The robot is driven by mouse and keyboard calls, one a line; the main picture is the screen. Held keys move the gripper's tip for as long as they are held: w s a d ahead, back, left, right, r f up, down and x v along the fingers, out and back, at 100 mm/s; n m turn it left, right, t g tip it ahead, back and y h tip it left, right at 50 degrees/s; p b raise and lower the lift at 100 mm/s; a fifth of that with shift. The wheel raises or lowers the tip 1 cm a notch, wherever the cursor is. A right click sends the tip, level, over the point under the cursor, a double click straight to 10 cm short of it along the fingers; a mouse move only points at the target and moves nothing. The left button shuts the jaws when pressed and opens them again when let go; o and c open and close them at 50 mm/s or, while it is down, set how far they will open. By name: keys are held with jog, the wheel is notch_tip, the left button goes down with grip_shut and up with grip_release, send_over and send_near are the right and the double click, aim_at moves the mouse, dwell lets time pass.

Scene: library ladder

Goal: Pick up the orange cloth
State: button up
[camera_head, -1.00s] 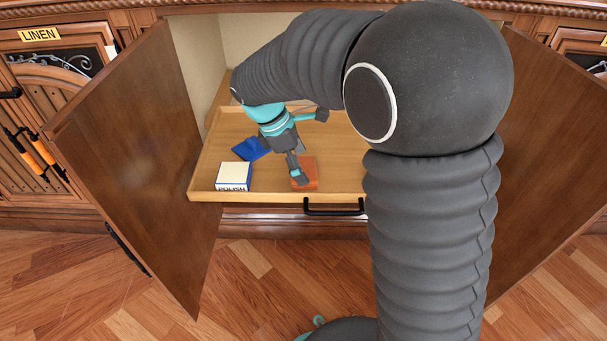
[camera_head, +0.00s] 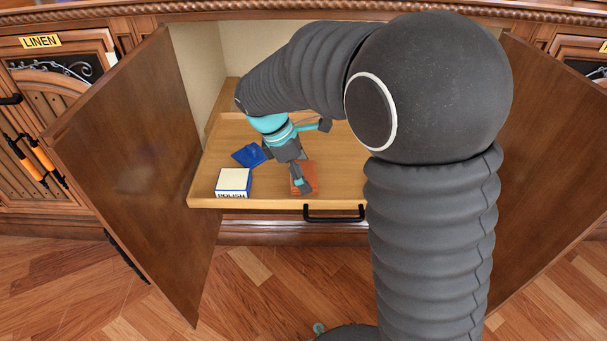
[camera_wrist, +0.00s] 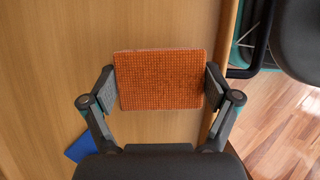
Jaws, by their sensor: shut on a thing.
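The orange cloth (camera_wrist: 160,80) is a flat, textured rectangle between my fingertips in the wrist view. In the head view the orange cloth (camera_head: 311,176) shows partly behind my gripper (camera_head: 302,184), at the front of the pulled-out wooden tray. In the wrist view my gripper (camera_wrist: 160,90) is shut on the cloth, one finger at its left edge and one at its right edge. The cloth looks to be on or just above the tray floor; I cannot tell which.
The wooden tray (camera_head: 265,203) has a black handle (camera_head: 334,213) in front. A white and blue polish box (camera_head: 233,182) and a blue cloth-like item (camera_head: 249,155) lie left of my gripper. Open cabinet doors stand at left (camera_head: 130,165) and right (camera_head: 540,150).

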aim_at(312, 172)
notch_tip(312, 172, up, 4)
jog(key=shift+d+p, duration=0.15)
jog(key=shift+p, duration=0.3)
jog(key=s+d+r+p, duration=0.1)
jog(key=s+d+r, duration=0.4)
jog(key=d, duration=0.5)
jog(key=shift+s+r, duration=0.15)
jog(key=shift+r, duration=0.5)
jog(key=shift+d, duration=0.1)
